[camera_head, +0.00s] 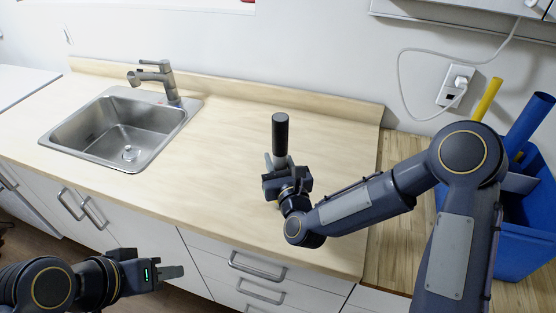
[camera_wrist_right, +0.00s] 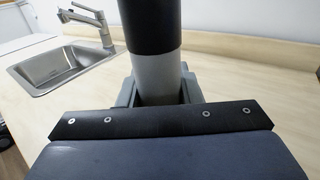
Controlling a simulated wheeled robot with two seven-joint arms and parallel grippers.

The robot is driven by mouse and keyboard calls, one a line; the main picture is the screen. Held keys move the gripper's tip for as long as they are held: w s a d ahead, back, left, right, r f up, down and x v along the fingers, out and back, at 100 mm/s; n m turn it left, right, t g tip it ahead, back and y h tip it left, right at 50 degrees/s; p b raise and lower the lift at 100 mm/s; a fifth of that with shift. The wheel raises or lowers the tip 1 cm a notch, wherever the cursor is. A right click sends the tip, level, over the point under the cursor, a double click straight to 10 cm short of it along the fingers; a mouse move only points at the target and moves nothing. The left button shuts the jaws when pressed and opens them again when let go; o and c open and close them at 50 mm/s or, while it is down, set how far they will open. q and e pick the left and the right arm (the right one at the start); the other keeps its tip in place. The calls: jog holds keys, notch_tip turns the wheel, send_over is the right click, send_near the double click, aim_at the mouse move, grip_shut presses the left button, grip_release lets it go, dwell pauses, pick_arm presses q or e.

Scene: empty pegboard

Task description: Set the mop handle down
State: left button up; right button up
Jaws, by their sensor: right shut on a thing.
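The mop handle (camera_head: 280,135) is a short upright cylinder with a black upper part and a grey lower part. It stands over the wooden counter (camera_head: 215,150), right of the sink. My right gripper (camera_head: 279,165) is shut on its grey part. In the right wrist view the handle (camera_wrist_right: 155,70) stands between the two grey fingers. The gripper hides its lower end, so I cannot tell whether it touches the counter. My left gripper (camera_head: 172,272) is low at the left, in front of the drawers and away from the handle. Its finger gap does not show clearly.
A steel sink (camera_head: 80,115) with a faucet (camera_head: 158,75) is at the left. A blue bin (camera_head: 525,255) with yellow and blue tubes stands at the right. A white cable runs to a wall outlet (camera_head: 455,87). The counter between sink and handle is clear.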

jog(key=shift+f, duration=0.3)
jog(key=shift+f+b, duration=0.2)
jog(key=shift+b, duration=0.2)
jog(key=o, duration=1)
jog(key=shift+r, duration=0.1)
jog(key=shift+r+p, duration=0.15)
jog(key=shift+p, duration=0.2)
jog(key=b+v, duration=0.3)
jog(key=v, duration=0.9)
jog(key=shift+b, duration=0.4)
